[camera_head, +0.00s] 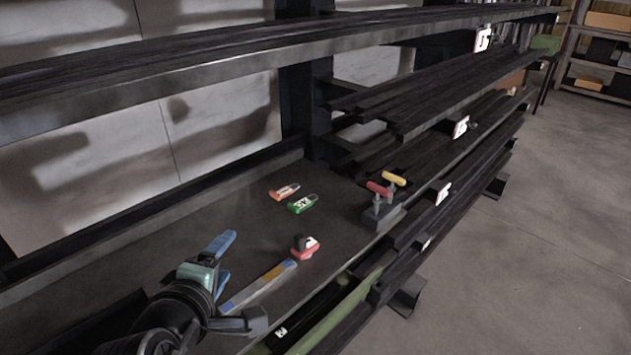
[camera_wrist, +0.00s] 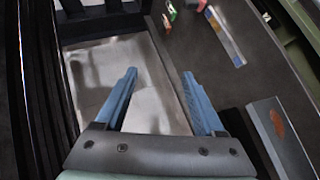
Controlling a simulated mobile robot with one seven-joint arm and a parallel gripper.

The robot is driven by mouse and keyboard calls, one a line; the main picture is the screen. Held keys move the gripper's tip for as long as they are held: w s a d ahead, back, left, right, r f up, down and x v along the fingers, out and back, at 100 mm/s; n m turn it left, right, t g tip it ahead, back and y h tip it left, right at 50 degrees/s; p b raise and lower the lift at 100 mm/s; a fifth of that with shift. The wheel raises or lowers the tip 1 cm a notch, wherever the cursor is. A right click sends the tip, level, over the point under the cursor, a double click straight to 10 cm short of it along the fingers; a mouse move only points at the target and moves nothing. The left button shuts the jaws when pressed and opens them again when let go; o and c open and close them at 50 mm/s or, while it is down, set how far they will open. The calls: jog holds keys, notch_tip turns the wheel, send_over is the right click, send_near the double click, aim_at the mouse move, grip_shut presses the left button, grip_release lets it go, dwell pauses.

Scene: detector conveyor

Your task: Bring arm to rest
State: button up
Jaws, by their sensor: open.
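My gripper (camera_head: 228,263) is at the lower left of the head view, above the near part of the dark shelf surface (camera_head: 240,222). In the wrist view my gripper (camera_wrist: 160,95) shows two blue fingers spread wide apart with nothing between them. The fingers point toward the pale back panel (camera_wrist: 112,82). My dark arm comes in from the bottom edge of the head view.
On the shelf lie an orange tag (camera_head: 284,192), a green tag (camera_head: 302,204), a red-and-black item (camera_head: 305,248) and a striped strip (camera_head: 258,286). A block with red and yellow handles (camera_head: 382,214) stands farther right. A rack beam (camera_head: 200,98) crosses above.

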jog(key=d+r+m+t+y, duration=0.1)
jog(key=d+r+m+t, duration=0.35)
jog(key=r, duration=0.85)
jog(key=d+r+m+t, duration=0.4)
jog(key=r+m, duration=0.1)
jog(key=r, duration=0.8)
jog(key=s+d+r+m+t, duration=0.2)
jog(key=s+r+m+t, duration=0.1)
jog(key=s+r, duration=0.3)
jog(key=s+d+r+m+t, duration=0.3)
jog(key=s+r, duration=0.3)
jog(key=r, duration=0.3)
jog(key=shift+s+d+h, duration=0.2)
jog(key=shift+s+h, duration=0.05)
jog(key=shift+h, duration=0.05)
jog(key=shift+f, duration=0.1)
